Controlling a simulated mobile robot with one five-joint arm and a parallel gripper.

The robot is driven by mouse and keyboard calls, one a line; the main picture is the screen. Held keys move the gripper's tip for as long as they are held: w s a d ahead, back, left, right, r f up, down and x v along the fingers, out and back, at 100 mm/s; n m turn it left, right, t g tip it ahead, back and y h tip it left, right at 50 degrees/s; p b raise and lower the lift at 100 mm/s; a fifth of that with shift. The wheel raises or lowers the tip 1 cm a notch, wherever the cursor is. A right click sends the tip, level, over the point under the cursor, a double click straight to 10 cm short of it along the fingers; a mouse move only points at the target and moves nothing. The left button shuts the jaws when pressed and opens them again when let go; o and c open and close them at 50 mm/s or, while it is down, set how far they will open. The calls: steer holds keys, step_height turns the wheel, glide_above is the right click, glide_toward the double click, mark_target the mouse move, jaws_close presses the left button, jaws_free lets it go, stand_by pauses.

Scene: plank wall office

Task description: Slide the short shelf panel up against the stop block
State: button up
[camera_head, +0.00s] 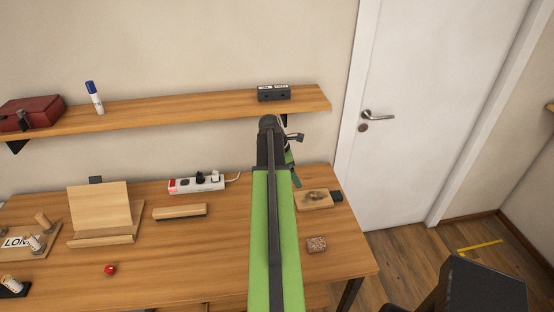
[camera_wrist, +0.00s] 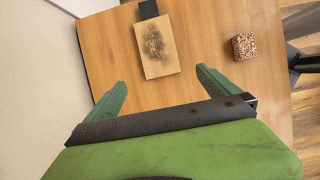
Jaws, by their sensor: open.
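A short, light wooden panel (camera_head: 314,201) with a dark mottled stain lies flat at the right end of the desk; it also shows in the wrist view (camera_wrist: 164,62). A black block (camera_head: 337,196), which looks like the stop block, is at the panel's right end; in the wrist view the block (camera_wrist: 148,9) is at the panel's far end. Whether a thin gap separates them I cannot tell. My gripper (camera_wrist: 163,84) is open and empty, its green fingers apart, with the panel beyond the fingertips. In the head view my arm partly hides the gripper (camera_head: 294,170).
A speckled block (camera_head: 317,244) sits near the desk's right edge. A power strip (camera_head: 197,183), a wooden bar (camera_head: 180,212), a wooden stand (camera_head: 100,212) and a red ball (camera_head: 110,270) are left of my arm. A wall shelf (camera_head: 200,107) hangs above the desk.

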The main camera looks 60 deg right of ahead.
steer(key=shift+d+r, duration=0.1)
steer(key=shift+d, duration=0.15)
steer(key=b, duration=1.6)
glide_toward(309, 198)
steer(key=x, duration=0.8)
steer(key=shift+f, duration=0.4)
steer(key=shift+r, duration=0.1)
steer(key=c, duration=1.1)
steer(key=o, duration=1.1)
